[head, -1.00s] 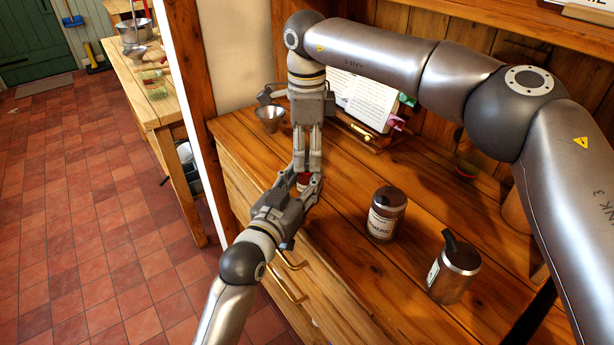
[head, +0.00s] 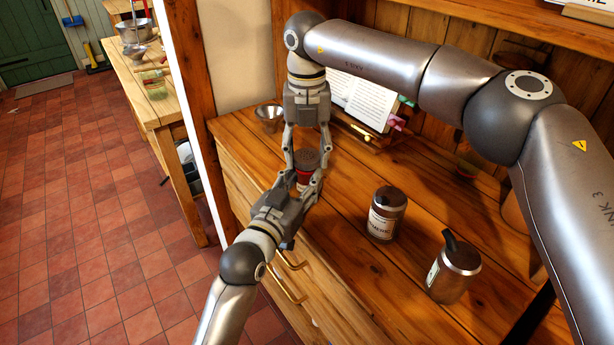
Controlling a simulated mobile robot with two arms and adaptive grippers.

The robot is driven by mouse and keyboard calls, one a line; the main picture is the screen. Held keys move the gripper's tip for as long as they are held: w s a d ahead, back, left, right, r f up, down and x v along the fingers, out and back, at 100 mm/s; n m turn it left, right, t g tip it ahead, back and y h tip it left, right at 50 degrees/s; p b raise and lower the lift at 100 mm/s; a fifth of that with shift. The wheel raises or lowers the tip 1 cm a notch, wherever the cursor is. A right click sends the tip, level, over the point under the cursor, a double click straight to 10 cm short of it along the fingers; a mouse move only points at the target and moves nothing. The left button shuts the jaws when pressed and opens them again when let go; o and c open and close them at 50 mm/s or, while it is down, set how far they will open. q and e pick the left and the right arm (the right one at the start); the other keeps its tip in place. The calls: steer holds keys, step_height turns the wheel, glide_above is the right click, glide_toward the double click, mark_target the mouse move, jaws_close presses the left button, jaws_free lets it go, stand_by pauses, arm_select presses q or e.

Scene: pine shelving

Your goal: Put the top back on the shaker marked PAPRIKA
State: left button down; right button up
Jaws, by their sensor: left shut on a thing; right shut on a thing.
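A red-bodied shaker (head: 303,178) is above or on the left front of the counter; its lower part and any label are hidden by my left gripper. My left gripper (head: 305,186) is shut on its body from the front. A dark, perforated top (head: 307,158) sits directly over the red body. I cannot tell whether it is fully seated. My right gripper (head: 306,163) points down from above, its fingers shut on either side of the top.
A shaker labelled "...MERIC" (head: 386,214) and a steel container with a dark spout or handle (head: 454,268) stand to the right on the counter (head: 345,225). A metal funnel-like cup (head: 269,117) and an open book (head: 362,99) are behind. The counter's front edge is close to my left gripper.

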steer(key=m, duration=0.6)
steer(key=o, duration=1.1)
steer(key=shift+r, duration=2.25)
steer(key=shift+n, duration=0.3)
